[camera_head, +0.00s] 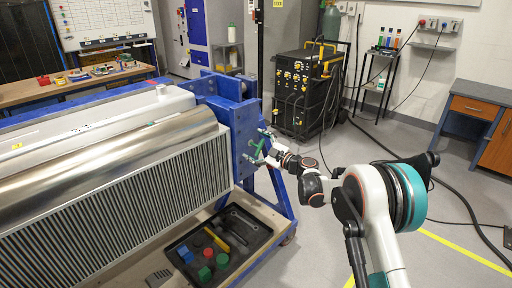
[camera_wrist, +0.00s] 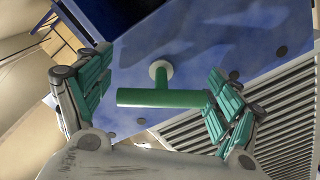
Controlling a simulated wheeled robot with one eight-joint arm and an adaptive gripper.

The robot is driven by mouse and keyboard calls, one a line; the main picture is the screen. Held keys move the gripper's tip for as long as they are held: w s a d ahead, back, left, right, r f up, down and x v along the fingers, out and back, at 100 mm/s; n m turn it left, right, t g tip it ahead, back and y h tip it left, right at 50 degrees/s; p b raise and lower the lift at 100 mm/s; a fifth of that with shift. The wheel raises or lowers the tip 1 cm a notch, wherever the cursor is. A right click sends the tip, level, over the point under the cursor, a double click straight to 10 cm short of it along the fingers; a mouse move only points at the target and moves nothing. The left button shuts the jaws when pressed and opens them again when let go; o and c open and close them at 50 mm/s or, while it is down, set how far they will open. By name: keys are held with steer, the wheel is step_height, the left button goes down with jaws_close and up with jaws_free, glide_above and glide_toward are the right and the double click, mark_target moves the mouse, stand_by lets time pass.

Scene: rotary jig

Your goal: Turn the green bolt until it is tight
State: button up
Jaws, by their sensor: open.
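The green bolt (camera_wrist: 150,98) shows in the wrist view as a T shape, with a green crossbar and a short stem that meets the blue plate (camera_wrist: 200,45). My gripper (camera_wrist: 158,76) is open, with one teal-padded finger on each side of the bolt. The crossbar's right end is close to the right finger; I cannot tell whether they touch. A gap shows between its left end and the left finger. In the head view my gripper (camera_head: 264,153) is at the blue jig frame (camera_head: 215,117), and small green parts there are hard to tell apart.
A ribbed metal unit (camera_head: 110,185) lies along the jig at left. A black tray (camera_head: 248,220) with several coloured pieces sits below the jig. A black machine (camera_head: 303,95) stands behind. The grey floor (camera_head: 320,240) to the right is mostly clear, with cables farther right.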

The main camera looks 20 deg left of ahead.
steer(key=shift+c, duration=0.3)
steer(key=c, duration=0.9)
steer(key=shift+c, duration=0.7)
